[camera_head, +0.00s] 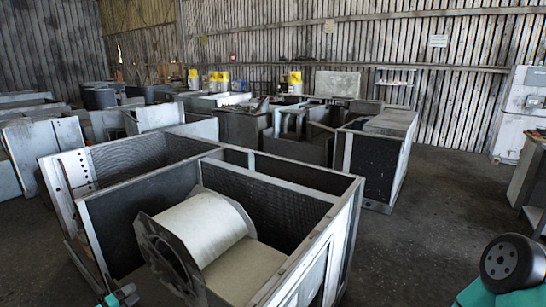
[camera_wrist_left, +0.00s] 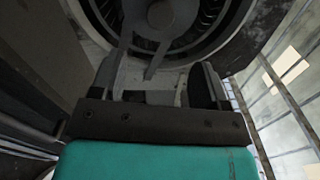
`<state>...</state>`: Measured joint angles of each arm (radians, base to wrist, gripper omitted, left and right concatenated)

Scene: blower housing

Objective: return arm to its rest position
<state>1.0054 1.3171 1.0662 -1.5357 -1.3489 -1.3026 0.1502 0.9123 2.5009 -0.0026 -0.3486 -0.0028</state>
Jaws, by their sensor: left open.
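The blower housing (camera_head: 205,228) has a pale curved drum and a dark end plate with a round opening. It sits inside an open-topped metal cabinet (camera_head: 345,205) in the head view. My left gripper (camera_head: 125,293) is low at the left, close to the housing's end plate. In the left wrist view my left gripper (camera_wrist_left: 155,78) is open, with nothing seen held between its fingers. Beyond the fingers, the housing's round inlet with its hub (camera_wrist_left: 160,14) fills the top. Whether the fingers touch the housing cannot be told. Of my right arm only a teal link and black joint show.
Cabinet walls enclose the housing on several sides. More metal cabinets (camera_head: 378,155) crowd the floor behind. A white machine (camera_head: 520,105) and a bench (camera_head: 530,180) stand at the right. The concrete floor (camera_head: 440,200) is clear between the cabinets and the bench.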

